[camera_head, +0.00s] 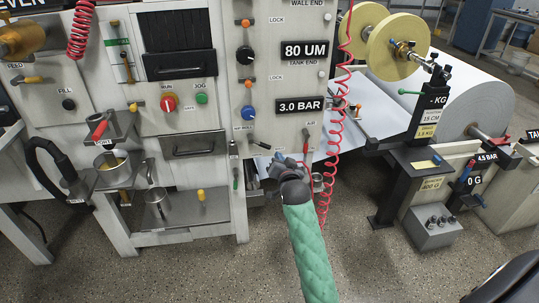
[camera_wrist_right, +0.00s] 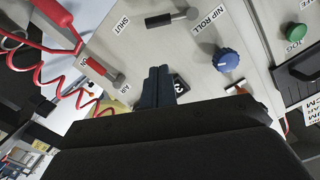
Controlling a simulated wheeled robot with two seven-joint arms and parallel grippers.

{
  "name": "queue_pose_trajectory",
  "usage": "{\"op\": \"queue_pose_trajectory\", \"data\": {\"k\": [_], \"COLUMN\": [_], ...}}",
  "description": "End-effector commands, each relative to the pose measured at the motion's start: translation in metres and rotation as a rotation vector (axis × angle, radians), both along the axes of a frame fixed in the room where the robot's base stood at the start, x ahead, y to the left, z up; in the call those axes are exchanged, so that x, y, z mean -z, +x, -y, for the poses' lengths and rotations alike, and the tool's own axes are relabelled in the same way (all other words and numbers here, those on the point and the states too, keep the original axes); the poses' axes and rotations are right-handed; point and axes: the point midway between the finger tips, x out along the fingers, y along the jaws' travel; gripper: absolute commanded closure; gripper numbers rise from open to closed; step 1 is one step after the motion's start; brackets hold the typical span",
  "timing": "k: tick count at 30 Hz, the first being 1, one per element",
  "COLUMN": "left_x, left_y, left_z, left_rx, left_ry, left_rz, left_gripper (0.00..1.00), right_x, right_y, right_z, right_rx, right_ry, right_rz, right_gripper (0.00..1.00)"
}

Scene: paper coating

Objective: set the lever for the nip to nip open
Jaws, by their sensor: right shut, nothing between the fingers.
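The nip lever (camera_wrist_right: 160,20), a short handle with a dark end on a metal pivot, is on the pale panel between the SHUT and NIP ROLL labels in the right wrist view. Its dark end points towards SHUT. In the head view it is small (camera_head: 262,145), just above my right gripper (camera_head: 275,160). In the right wrist view my right gripper (camera_wrist_right: 158,72) is shut and empty, its fingertips below the lever in the picture and apart from it. I see no label reading open clearly. My left gripper is not in view.
A red-handled lever (camera_head: 305,146) by the AIR label and a blue knob (camera_head: 248,113) are close by on the panel. A red coiled hose (camera_head: 334,150) hangs right of my right gripper. A paper roll (camera_head: 480,105) stands further right. Speckled floor lies in front.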

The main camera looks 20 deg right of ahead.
Motion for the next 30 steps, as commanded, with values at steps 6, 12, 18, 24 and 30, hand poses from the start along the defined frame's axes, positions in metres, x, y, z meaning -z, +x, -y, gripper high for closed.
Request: {"op": "queue_pose_trajectory", "data": {"k": [6, 12, 18, 24, 30], "left_x": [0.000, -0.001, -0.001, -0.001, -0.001], "left_y": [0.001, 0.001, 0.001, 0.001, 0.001], "left_z": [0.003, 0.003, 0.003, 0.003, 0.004], "left_rx": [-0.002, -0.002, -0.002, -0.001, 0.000], "left_ry": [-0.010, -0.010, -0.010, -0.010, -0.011], "left_rz": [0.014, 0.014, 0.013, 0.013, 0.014], "left_gripper": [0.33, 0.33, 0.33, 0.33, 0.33], "right_x": [-0.015, -0.016, -0.015, -0.015, -0.013], "right_y": [-0.001, -0.001, 0.003, 0.026, 0.060], "right_z": [0.006, 0.006, 0.007, 0.013, 0.022], "right_rx": [0.013, 0.013, 0.013, 0.013, 0.013], "right_ry": [0.012, 0.012, 0.011, 0.011, 0.010], "right_rz": [0.042, 0.042, 0.042, 0.041, 0.042], "right_gripper": [1.00, 1.00, 1.00, 1.00, 1.00]}}
